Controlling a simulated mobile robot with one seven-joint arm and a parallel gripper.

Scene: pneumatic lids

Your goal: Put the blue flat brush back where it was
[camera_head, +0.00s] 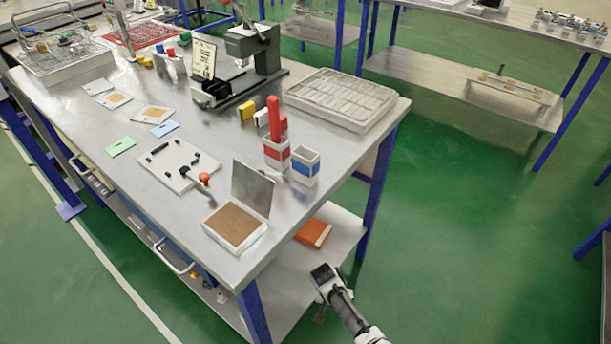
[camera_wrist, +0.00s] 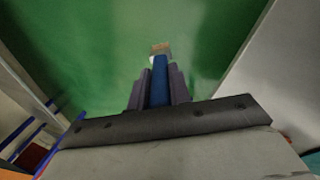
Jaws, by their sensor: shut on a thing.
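My gripper (camera_head: 323,274) hangs over the green floor beyond the front right corner of the steel workbench (camera_head: 130,220). In the wrist view my gripper (camera_wrist: 159,90) is shut on the blue flat brush (camera_wrist: 160,78). The brush's blue handle lies between the two dark fingers, and its pale tan tip (camera_wrist: 160,48) points away from the palm. In the head view I cannot make out the brush. A white cup with a blue band (camera_head: 305,166) stands on the bench and looks empty. Beside it a red-banded white cup (camera_head: 277,153) holds a red tool (camera_head: 275,120).
A box with a raised lid (camera_head: 235,226) stands near the bench's front corner, left of the cups. A grey gridded tray (camera_head: 342,97) is behind them. An orange-red book (camera_head: 313,232) lies on the lower shelf. The floor right of the bench is clear.

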